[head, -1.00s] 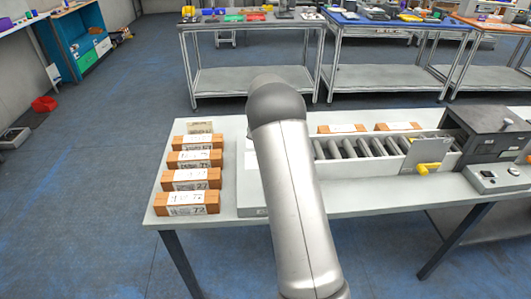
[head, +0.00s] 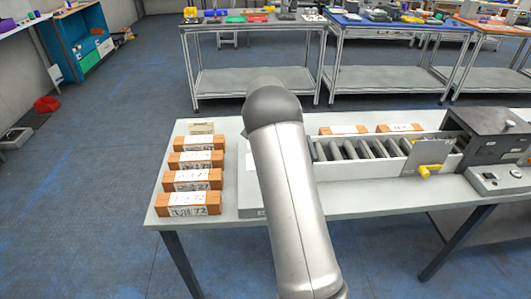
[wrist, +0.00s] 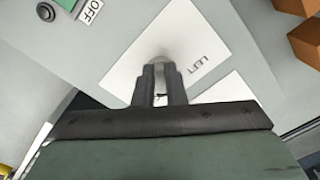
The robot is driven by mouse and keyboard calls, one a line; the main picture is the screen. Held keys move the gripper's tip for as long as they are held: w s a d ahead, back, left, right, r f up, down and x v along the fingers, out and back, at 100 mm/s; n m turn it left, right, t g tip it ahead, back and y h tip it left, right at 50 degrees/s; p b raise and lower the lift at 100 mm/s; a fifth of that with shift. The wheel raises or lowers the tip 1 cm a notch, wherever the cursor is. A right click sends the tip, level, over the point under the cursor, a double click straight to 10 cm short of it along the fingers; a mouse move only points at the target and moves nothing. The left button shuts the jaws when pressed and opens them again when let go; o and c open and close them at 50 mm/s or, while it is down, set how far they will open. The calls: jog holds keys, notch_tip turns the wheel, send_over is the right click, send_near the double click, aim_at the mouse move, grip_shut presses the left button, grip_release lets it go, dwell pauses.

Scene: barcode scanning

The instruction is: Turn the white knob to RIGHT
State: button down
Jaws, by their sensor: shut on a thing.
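The white knob (wrist: 159,55) shows in the wrist view as a pale rounded piece at the tips of my gripper (wrist: 158,70), on a white label plate (wrist: 135,50). The word LEFT (wrist: 200,64) is printed on the plate to the right of the knob. My gripper's fingers are close together and shut on the knob. The fingers cover most of the knob, so its pointing direction cannot be told. No RIGHT label shows. In the head view my arm hides the knob and gripper.
In the wrist view an OFF label (wrist: 90,11) and a dark round button (wrist: 46,12) lie at upper left. In the head view several labelled brown boxes (head: 194,179) stand left on the table, and a roller conveyor (head: 365,148) with a yellow handle (head: 430,170) lies right.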

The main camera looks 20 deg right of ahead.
jog(key=c, duration=1.5)
grip_release()
jog(key=shift+r+b, duration=0.4)
jog(key=shift+r, duration=8.3)
